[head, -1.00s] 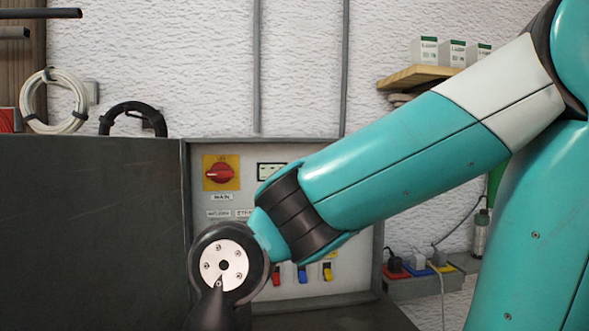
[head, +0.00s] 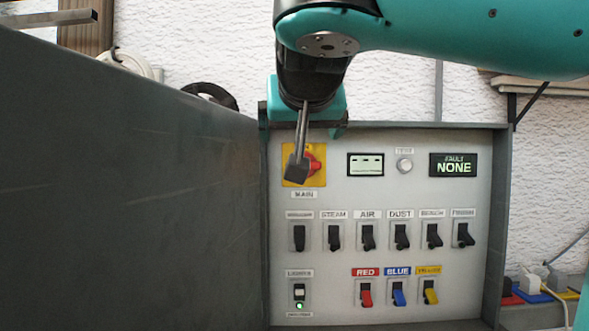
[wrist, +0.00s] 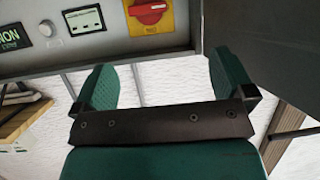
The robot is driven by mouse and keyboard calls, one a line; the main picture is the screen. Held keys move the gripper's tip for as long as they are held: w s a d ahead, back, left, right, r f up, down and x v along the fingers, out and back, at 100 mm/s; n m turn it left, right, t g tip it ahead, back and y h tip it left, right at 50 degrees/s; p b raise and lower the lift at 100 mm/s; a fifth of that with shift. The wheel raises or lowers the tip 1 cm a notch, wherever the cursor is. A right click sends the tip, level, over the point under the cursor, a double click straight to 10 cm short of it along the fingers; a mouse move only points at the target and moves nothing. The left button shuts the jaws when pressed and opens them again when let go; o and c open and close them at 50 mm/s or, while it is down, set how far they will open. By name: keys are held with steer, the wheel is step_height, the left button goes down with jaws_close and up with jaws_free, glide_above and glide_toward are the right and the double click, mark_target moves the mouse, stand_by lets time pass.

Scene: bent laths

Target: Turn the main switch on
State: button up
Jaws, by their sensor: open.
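The main switch is a red rotary knob (head: 314,164) on a yellow plate (head: 289,176), at the upper left of a grey panel (head: 335,262) and above the label MAIN. In the head view a part of my wrist covers its left side. My gripper (head: 306,121) is above the switch in the head view, mostly behind my arm. In the wrist view my gripper (wrist: 163,66) is open and empty; the knob appears beyond the fingers, apart from them.
A tall dark panel (head: 130,190) stands close on the left. The grey panel also carries a display reading FAULT NONE (head: 453,165), a small meter (head: 366,164), black switches (head: 368,236) and red, blue and yellow switches (head: 398,294). A shelf (head: 555,88) is at the upper right.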

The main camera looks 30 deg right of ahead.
steer(key=shift+m+h, duration=0.4)
steer(key=shift+m, duration=0.2)
steer(key=b+x, duration=0.3)
steer(key=x, duration=0.2)
steer(key=d+b+x, duration=0.1)
steer(key=b+x, duration=0.2)
steer(key=x, duration=0.3)
steer(key=b+x, duration=0.3)
steer(key=x, duration=0.3)
steer(key=shift+s+d+r+b, duration=0.15)
steer(key=shift+d+r+b, duration=0.15)
steer(key=shift+r, duration=0.05)
steer(key=c, duration=0.9)
